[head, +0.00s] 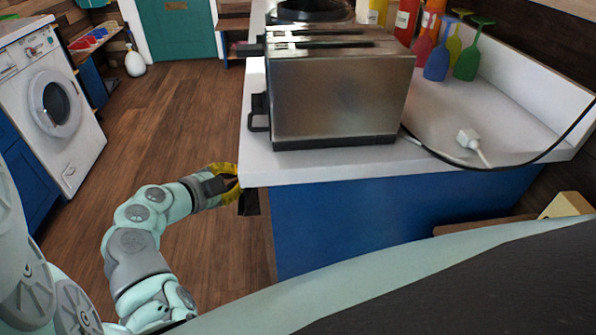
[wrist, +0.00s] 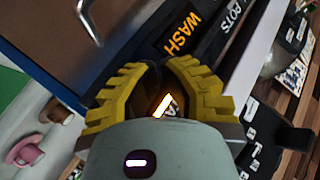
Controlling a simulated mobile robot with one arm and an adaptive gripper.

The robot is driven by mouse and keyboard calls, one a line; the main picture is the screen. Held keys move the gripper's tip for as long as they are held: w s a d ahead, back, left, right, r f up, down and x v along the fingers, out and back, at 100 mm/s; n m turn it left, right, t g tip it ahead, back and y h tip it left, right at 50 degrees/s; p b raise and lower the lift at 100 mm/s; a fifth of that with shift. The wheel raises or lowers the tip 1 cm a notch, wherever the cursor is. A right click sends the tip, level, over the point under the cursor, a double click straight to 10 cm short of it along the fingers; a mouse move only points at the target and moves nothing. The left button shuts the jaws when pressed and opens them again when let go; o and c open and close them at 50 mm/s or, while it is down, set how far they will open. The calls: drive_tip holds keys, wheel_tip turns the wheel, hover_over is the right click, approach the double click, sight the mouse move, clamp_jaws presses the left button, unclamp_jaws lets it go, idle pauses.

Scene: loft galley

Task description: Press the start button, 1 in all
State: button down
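My gripper (head: 232,180) is beside the near left corner of the counter, just below the worktop edge. In the wrist view its yellow fingers (wrist: 161,66) curve inward, with their tips meeting or almost meeting and nothing seen held. A dark panel (wrist: 207,38) with white and orange lettering, including "WASH" and "POTS", lies just beyond the fingertips. A bright white mark with an orange glow (wrist: 161,106) shows through the gap between the fingers. I cannot tell whether it is the start button. The fingers hide part of the panel, and contact is not visible.
The white worktop (head: 455,165) above a blue cabinet (head: 350,215) carries a steel toaster (head: 335,90), colourful utensils and a cable with a white plug (head: 467,138). A white washing machine (head: 55,105) stands at left. The wooden floor between is clear.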

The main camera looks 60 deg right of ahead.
drive_tip(key=shift+w+a+r+b, duration=0.25)
drive_tip(key=shift+w+a+b, duration=0.35)
drive_tip(key=shift+b, duration=0.1)
drive_tip(key=w+a+b, duration=0.1)
drive_tip(key=w+a+r+b, duration=0.1)
drive_tip(key=w+a+b, duration=0.1)
drive_tip(key=shift+w+r, duration=0.3)
drive_tip(key=shift+r, duration=0.05)
idle(0.8)
